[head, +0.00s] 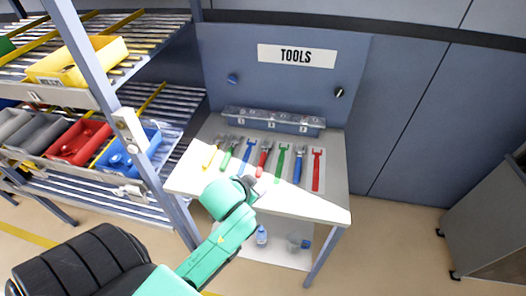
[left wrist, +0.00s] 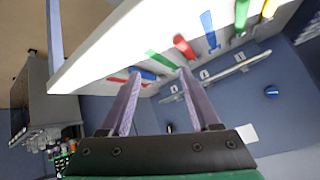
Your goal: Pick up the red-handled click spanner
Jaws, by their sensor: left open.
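The red-handled click spanner (head: 263,159) lies among a row of coloured tools on the pale tool table (head: 310,208), its grey head towards the back. In the left wrist view its red handle (left wrist: 184,46) shows just above the tip of the right finger. My left gripper (head: 250,186) is at the table's front part, just in front of and slightly left of that handle. In the left wrist view the gripper (left wrist: 161,74) has its two fingers wide apart, with nothing held between them. My right gripper is not in view.
A grey rail (head: 272,121) stands behind. A shelf rack (head: 150,165) with bins is left.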

